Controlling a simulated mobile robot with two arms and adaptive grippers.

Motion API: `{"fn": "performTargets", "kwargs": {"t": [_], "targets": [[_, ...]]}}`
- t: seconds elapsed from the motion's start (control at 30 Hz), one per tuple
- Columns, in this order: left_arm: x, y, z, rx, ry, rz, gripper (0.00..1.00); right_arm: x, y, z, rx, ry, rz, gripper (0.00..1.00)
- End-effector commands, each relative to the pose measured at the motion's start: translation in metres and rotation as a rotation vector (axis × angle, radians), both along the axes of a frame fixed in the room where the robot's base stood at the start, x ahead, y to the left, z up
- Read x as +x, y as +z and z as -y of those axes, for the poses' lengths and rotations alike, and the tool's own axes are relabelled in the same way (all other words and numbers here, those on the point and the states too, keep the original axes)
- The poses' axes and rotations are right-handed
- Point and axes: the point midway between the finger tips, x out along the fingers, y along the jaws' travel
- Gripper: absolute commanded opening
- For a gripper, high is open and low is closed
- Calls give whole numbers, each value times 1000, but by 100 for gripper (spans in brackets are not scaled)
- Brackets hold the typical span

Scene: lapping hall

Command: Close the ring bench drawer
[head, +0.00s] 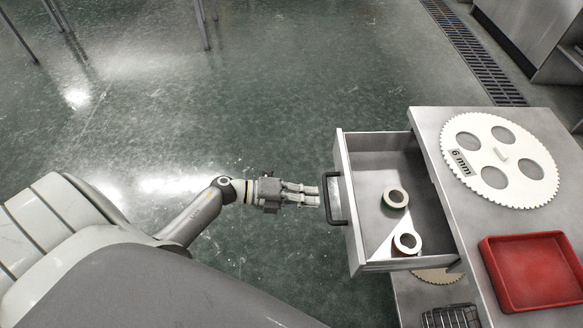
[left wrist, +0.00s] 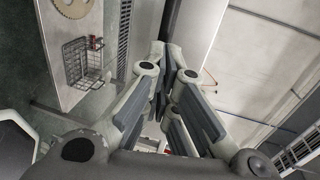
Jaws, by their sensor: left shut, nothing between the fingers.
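The ring bench drawer (head: 372,168) stands pulled out to the left of the bench (head: 424,128) in the head view. Its dark bar handle (head: 336,198) is on the left face. My right gripper is not in view.
On the bench top lie a large toothed disc (head: 494,178) with a 6 mm label and a red tray (head: 535,272). A wire basket (head: 452,317) sits on a lower shelf; it also shows in the left wrist view (left wrist: 80,65). The green floor left of the drawer is clear.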

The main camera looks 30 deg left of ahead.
Motion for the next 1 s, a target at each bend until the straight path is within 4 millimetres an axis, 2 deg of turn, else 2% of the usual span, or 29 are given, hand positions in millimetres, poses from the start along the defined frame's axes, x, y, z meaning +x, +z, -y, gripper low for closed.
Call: {"fn": "performTargets", "kwargs": {"t": [0.17,0.67,0.87,1.0], "targets": [[7,-2,10,-1,0,-1,0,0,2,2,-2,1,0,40],[10,-3,14,1,0,-1,0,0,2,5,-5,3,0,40],[23,-3,34,0,0,1,0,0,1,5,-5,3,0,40],[40,-2,59,-1,-1,3,0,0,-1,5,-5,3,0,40]]}}
